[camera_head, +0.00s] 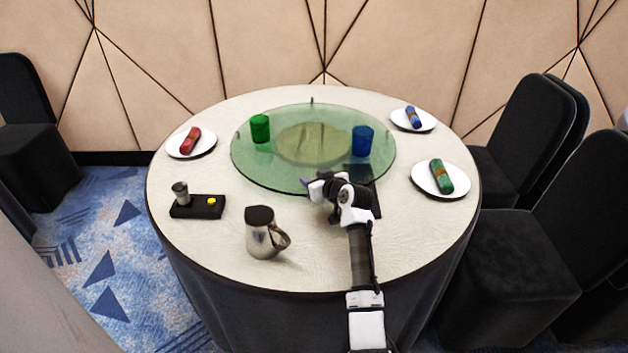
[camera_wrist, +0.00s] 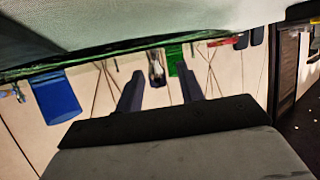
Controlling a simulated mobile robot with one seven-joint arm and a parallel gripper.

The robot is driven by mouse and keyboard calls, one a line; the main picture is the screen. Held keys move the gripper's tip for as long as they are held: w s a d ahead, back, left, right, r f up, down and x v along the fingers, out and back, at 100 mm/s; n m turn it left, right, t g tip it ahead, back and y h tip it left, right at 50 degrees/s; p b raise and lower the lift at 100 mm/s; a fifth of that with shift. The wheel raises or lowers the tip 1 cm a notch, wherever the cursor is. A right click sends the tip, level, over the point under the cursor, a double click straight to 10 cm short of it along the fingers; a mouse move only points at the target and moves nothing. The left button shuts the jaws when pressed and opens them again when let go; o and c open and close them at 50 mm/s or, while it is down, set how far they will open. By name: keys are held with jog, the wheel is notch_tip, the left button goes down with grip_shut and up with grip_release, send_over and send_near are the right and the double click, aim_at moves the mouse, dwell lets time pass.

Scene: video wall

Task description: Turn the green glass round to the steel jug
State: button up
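The green glass (camera_head: 260,129) stands upright on the left part of the clear green turntable (camera_head: 270,181). It shows upside down in the wrist view (camera_wrist: 176,62), beyond my fingers. The steel jug (camera_head: 262,238) stands on the table's near side, off the turntable, its handle to the right. My gripper (camera_head: 306,183) is at the turntable's near edge, pointing left; in the wrist view its two fingers (camera_wrist: 158,88) are apart. A small metallic upright (camera_wrist: 156,70) shows between them; I cannot tell whether they touch it.
A blue glass (camera_head: 362,140) stands on the turntable's right part. Plates with red (camera_head: 190,140), blue (camera_head: 413,117) and green (camera_head: 441,176) rolls sit around the table. A black tray (camera_head: 197,208) with a steel cup and yellow button is at left. Bare tabletop (camera_head: 190,250) lies left of the jug.

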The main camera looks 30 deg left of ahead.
jog(key=b+v, duration=0.2)
jog(key=v, duration=1.1)
jog(key=shift+s+d+b, duration=0.25)
jog(key=shift+d+b, duration=0.05)
jog(key=shift+b, duration=0.1)
jog(key=shift+r, duration=0.1)
